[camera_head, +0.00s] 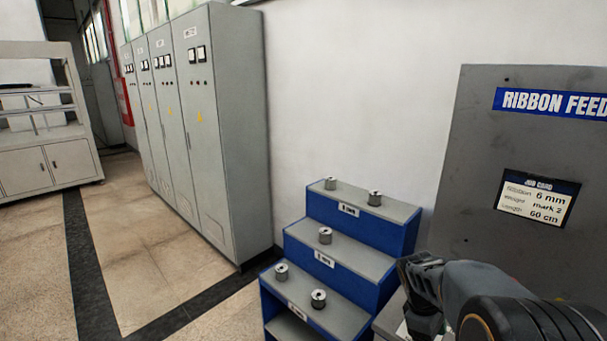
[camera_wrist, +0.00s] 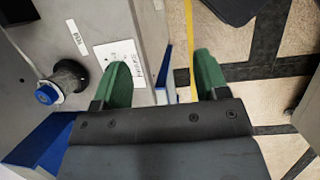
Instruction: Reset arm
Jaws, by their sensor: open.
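My gripper (camera_wrist: 162,85) shows in the wrist view with its two green fingers spread apart and nothing between them. In the head view my gripper (camera_head: 418,285) is at the lower right, in front of the grey ribbon feed panel (camera_head: 480,150) and to the right of the stepped blue and grey rack (camera_head: 350,262). Its fingertips are hard to make out there.
A job card (camera_head: 538,198) reads 6 mm, mark 2, 60 cm. Grey cabinets (camera_head: 215,130) line the wall. Floor is clear at left. A blue-capped knob (camera_wrist: 62,85) shows in the wrist view.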

